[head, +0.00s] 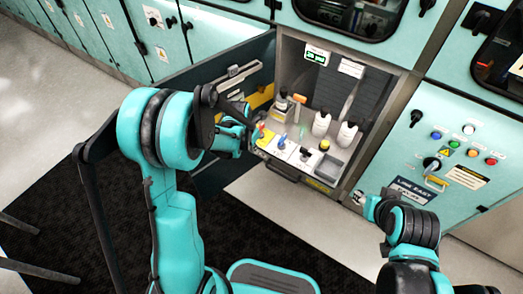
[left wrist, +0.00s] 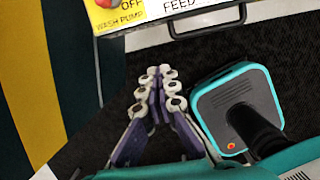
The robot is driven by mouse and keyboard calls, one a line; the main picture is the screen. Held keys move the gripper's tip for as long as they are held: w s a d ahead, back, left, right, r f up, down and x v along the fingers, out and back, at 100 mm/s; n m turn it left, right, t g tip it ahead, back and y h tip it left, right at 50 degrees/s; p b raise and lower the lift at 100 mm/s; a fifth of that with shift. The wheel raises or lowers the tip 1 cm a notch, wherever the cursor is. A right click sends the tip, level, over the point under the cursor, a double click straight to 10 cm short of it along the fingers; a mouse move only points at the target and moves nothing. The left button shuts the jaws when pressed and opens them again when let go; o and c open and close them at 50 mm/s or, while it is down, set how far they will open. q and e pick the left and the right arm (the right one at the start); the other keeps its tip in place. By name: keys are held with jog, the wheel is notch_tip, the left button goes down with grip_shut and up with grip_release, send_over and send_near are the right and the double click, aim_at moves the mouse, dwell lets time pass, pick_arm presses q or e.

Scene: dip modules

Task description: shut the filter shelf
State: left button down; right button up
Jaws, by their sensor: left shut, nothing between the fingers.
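The filter shelf (head: 318,185) is pulled out of an open cabinet bay, with a dark handle along its front edge. Its front edge, labelled OFF, WASH PUMP and FEED, and the handle (left wrist: 207,22) cross the top of the left wrist view. My left gripper (head: 243,120) is by the shelf's left front corner, partly hidden by my arm. In the left wrist view it (left wrist: 161,74) is shut and empty, its fingertips apart from the shelf edge in the picture. My right gripper (head: 362,199) is right of the shelf, by the control panel; its fingers are too small to read.
White bottles (head: 322,123), a yellow-capped item and coloured levers (head: 282,140) stand on the shelf. An open dark door (head: 230,165) stands left of the bay. A panel with buttons and a knob (head: 432,163) is at right.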

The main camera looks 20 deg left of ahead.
aim_at(262, 151)
pick_arm(q)
jog(key=shift+w+d+f+b, duration=0.35)
jog(key=shift+w+f+b, duration=0.65)
jog(key=shift+f, duration=0.65)
jog(key=shift+w+d+f+b, duration=0.3)
jog(key=shift+w+f+b, duration=0.65)
jog(key=shift+f, duration=0.7)
jog(key=shift+w+d+f+b, duration=0.35)
jog(key=shift+w+f+b, duration=0.65)
jog(key=shift+f, duration=0.65)
jog(key=shift+w, duration=0.15)
